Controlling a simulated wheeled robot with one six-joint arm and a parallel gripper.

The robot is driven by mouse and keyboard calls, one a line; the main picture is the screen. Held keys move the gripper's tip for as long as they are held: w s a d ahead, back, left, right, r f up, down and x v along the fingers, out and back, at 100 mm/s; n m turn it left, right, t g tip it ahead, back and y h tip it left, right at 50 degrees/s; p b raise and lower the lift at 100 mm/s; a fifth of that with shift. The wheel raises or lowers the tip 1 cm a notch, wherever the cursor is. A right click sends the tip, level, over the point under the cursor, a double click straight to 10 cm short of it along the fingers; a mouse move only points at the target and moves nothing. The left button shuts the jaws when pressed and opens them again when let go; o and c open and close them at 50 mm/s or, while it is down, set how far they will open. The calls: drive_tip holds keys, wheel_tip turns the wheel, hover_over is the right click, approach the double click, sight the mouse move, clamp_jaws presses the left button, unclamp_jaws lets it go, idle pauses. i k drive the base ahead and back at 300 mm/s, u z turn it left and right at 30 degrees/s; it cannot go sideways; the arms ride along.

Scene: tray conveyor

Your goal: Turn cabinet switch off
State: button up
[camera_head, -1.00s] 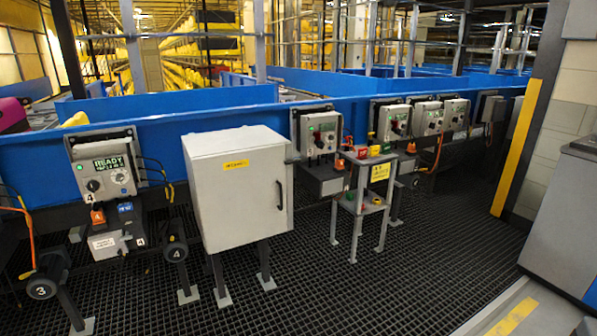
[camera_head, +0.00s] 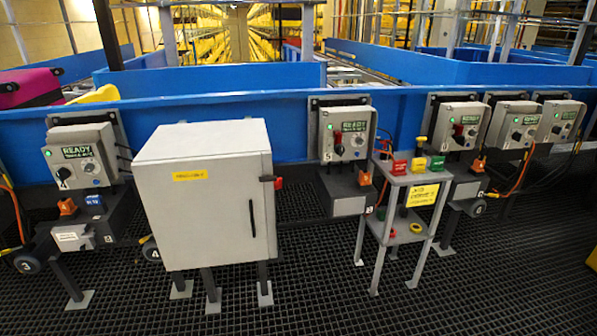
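A light grey cabinet (camera_head: 206,212) with a yellow label (camera_head: 189,175) stands on short legs left of the middle. Its door is shut and has a dark vertical handle (camera_head: 252,212). A red switch (camera_head: 278,183) with a dark mount sits at the upper right of the cabinet, on its right edge. The setting of this switch is too small to tell. My gripper is not in view.
A blue conveyor wall (camera_head: 235,113) runs behind the cabinet. Control boxes (camera_head: 347,132) with green lights line it. A small grey stand (camera_head: 407,180) with coloured items stands right of the cabinet. The black grated floor (camera_head: 330,300) in front is clear.

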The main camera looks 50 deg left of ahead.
sight(277, 184)
drive_tip(key=u, duration=0.3)
drive_tip(key=i, duration=1.15)
drive_tip(key=u, duration=1.4)
drive_tip(key=i, duration=0.85)
drive_tip(key=u, duration=1.1)
drive_tip(key=i, duration=0.25)
drive_tip(key=u, duration=2)
drive_tip(key=k, duration=1.15)
drive_tip(key=z, duration=1.95)
drive_tip(key=i, duration=0.3)
drive_tip(key=z, duration=0.15)
